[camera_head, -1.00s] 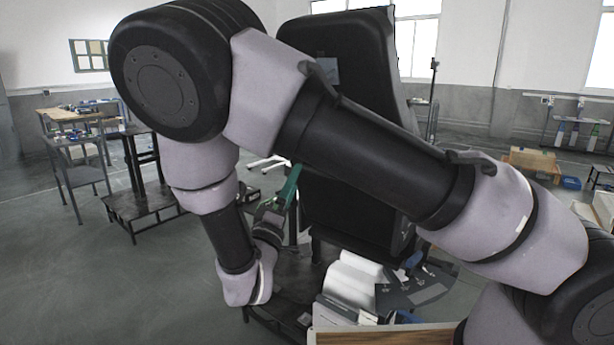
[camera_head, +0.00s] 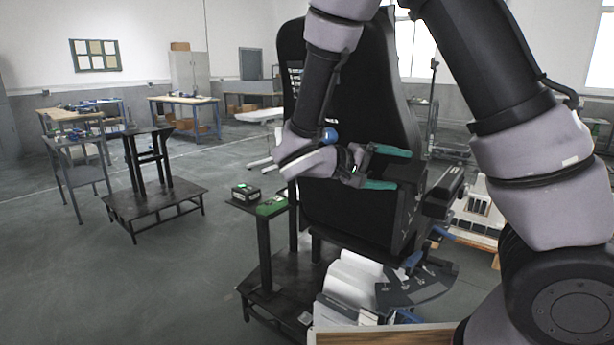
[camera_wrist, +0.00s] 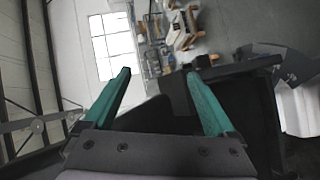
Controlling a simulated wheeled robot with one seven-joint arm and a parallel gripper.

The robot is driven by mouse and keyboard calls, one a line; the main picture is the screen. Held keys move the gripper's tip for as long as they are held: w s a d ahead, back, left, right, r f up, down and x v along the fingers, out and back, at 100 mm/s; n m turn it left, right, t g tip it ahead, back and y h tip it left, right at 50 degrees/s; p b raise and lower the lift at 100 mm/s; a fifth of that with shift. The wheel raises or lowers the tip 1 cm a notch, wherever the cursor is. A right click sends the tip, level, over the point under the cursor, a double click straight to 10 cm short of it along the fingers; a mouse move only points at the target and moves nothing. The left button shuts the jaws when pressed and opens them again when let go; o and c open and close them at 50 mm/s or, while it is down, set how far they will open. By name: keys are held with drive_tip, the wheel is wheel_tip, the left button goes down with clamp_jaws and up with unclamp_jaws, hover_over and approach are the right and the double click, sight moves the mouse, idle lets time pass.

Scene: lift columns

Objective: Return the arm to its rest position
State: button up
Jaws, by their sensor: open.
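My gripper (camera_head: 402,168) is in front of the tall black seat-like column in the head view, its green fingers spread apart and pointing right. The wrist view shows the same two green fingers (camera_wrist: 160,98) wide open with nothing between them. My arm (camera_head: 480,60) reaches in from the right, bends above the top edge of the picture and comes down to the wrist. The upper bend of the arm is out of view.
The black column (camera_head: 345,215) stands close behind my gripper. A small stand holds a dark box (camera_head: 245,192) and a green item (camera_head: 271,206). White parts and a dark panel (camera_head: 420,288) lie below. Open floor (camera_head: 130,290) spreads at left.

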drive_tip(key=s+d+r+m+g+y, duration=0.25)
drive_tip(key=s+d+g+y, duration=0.25)
drive_tip(key=s+d+y, duration=0.3)
drive_tip(key=s+a+r+m+t+y, duration=0.2)
drive_tip(key=r+t+y, duration=0.5)
drive_tip(key=r, duration=0.4)
drive_tip(key=shift+s+a+r+m+y, duration=0.2)
drive_tip(key=shift+s+r+m+y, duration=0.2)
drive_tip(key=shift+s+y, duration=0.35)
drive_tip(key=shift+w, duration=0.1)
